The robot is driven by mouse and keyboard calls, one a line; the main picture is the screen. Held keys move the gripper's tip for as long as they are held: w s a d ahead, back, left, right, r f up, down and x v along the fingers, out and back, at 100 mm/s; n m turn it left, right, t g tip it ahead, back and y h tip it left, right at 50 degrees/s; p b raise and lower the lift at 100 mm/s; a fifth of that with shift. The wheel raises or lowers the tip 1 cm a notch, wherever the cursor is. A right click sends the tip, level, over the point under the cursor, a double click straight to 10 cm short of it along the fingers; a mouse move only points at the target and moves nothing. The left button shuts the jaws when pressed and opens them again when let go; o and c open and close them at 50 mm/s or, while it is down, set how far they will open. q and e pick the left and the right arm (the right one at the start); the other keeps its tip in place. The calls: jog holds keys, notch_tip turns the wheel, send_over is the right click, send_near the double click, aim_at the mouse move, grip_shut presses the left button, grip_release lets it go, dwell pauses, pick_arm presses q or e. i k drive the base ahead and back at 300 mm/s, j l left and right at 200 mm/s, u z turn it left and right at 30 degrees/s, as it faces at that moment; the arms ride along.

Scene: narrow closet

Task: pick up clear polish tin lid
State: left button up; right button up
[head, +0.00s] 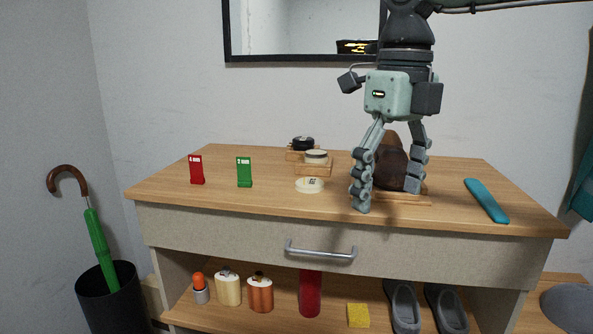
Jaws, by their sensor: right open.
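The clear polish tin lid (310,185) is a flat cream disc with a small dark mark. It lies on the wooden top of the cabinet (270,202) near the middle. A cream-coloured open-looking tin (316,157) sits on a small wooden block behind it. My right gripper (388,190) points down with its fingers spread, open and empty, to the right of the lid and apart from it. It hides part of a brown shoe (390,165) on a wooden board. My left gripper is not in view.
A black tin (302,143) stands at the back. A red card (197,170) and a green card (244,172) stand on the left. A teal shoehorn (486,200) lies on the right. A mirror (290,30) hangs above. The drawer handle (320,253) projects from the front.

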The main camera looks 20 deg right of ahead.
aim_at(309, 184)
jog(key=i, duration=0.95)
